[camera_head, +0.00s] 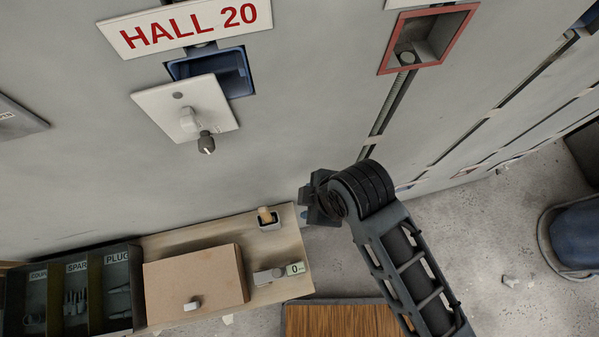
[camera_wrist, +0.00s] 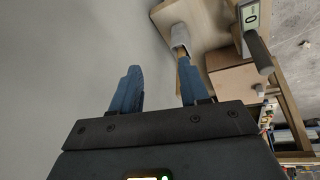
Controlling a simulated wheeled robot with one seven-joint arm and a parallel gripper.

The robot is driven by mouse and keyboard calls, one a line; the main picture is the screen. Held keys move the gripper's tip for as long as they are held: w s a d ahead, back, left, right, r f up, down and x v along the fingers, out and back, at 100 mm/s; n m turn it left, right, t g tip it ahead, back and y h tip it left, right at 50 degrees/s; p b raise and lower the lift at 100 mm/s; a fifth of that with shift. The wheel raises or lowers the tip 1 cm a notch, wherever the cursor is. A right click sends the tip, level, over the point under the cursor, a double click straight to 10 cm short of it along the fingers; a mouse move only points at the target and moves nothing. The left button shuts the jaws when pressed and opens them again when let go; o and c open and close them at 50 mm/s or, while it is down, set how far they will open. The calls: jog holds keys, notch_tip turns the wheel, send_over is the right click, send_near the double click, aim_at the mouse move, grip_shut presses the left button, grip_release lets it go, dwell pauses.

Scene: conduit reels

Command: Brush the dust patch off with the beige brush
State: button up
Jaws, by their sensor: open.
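A small beige upright piece (camera_head: 266,214), which looks like the beige brush, stands in a dark holder on the wooden bench (camera_head: 205,237) near its back right corner. A pale piece with a tan part, probably the same thing, shows in the wrist view (camera_wrist: 180,36), partly behind the right finger. My gripper (camera_head: 305,211) is beside the bench's right end, to the right of the beige piece and near the wall. Its blue fingers are apart and empty in the wrist view (camera_wrist: 160,78). I cannot make out a distinct dust patch.
A brown box (camera_head: 195,283) and a device with a "0" display (camera_head: 294,269) are on the bench; a labelled bin tray (camera_head: 68,292) is left. The wall has an open blue box with a tilted white plate (camera_head: 186,108), and a red-framed box (camera_head: 430,38).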

aim_at(265, 209)
jog(key=a+r+n+g+p, duration=0.1)
jog(key=a+r+n+g, duration=0.25)
jog(key=a+r, duration=0.3)
jog(key=shift+t, duration=0.45)
jog(key=shift+b+x, duration=1.45)
jog(key=shift+x, duration=3.65)
jog(key=shift+a+r, duration=0.1)
jog(key=shift+a, duration=0.05)
grip_shut()
jog(key=shift+r+p, duration=1)
jog(key=shift+p, duration=0.1)
